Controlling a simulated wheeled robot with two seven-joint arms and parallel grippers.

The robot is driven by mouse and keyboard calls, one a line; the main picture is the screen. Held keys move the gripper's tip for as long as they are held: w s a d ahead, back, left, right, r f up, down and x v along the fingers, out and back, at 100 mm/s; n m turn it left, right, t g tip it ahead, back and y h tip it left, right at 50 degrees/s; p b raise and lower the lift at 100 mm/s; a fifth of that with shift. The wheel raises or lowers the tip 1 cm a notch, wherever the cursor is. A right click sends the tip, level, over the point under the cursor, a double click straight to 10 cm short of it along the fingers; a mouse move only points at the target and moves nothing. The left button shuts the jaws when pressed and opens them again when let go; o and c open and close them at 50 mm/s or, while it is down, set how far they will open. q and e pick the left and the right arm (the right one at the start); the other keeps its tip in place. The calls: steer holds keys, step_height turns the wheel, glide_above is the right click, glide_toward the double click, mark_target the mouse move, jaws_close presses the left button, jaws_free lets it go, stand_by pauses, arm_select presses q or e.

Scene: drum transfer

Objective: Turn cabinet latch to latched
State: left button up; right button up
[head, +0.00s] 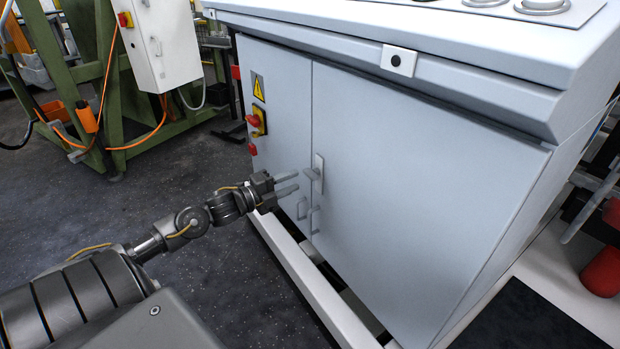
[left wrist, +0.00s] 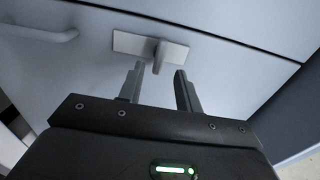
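The cabinet latch is a light grey lever (head: 311,174) on a tall pale plate (head: 319,164), on the cabinet door beside the door seam. In the head view the lever sticks out to the left of its plate. In the left wrist view the lever (left wrist: 159,56) crosses its plate (left wrist: 130,44) and points toward my gripper. My left gripper (head: 296,182) is open and empty, just left of the lever. In the left wrist view (left wrist: 159,72) the lever's end appears between the two fingertips, with a gap on each side; contact cannot be told. My right gripper is not in view.
Below the latch are small door handles (head: 314,219); one handle (left wrist: 40,34) shows in the wrist view. Red switches (head: 253,121) and a warning sign sit on the left panel. A white base rail (head: 300,277) runs along the cabinet's foot.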

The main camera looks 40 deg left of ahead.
mark_target(307, 175)
arm_select(q)
steer(key=shift+b+x, duration=0.8)
steer(key=shift+x, duration=2.7)
jaws_close()
